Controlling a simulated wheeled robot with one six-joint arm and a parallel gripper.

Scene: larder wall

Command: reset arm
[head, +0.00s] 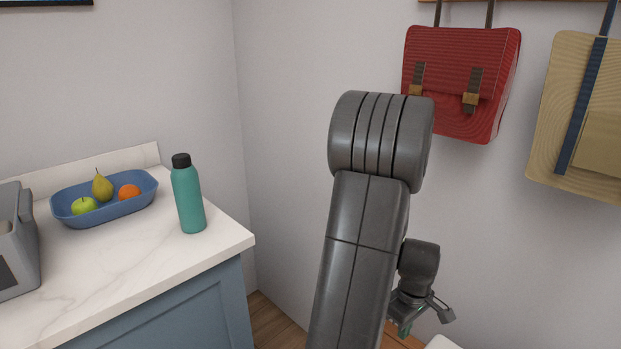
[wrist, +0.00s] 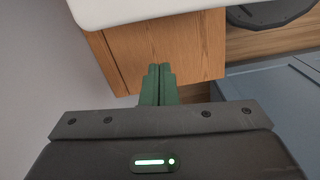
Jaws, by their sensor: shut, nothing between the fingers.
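My gripper (wrist: 158,84) is shut and empty in the wrist view. Its two green fingers lie side by side in front of a wooden panel (wrist: 185,50). In the head view my arm rises up the middle of the picture and bends over at the top. The gripper end (head: 408,330) hangs low behind the arm, partly hidden by it and near the bottom edge.
A white counter (head: 120,265) at left bears a teal bottle (head: 188,198) and a blue tray (head: 135,208) with fruit. A grey appliance (head: 25,245) is cut off at the left. A red bag (head: 455,75) and a tan bag (head: 575,110) hang at right.

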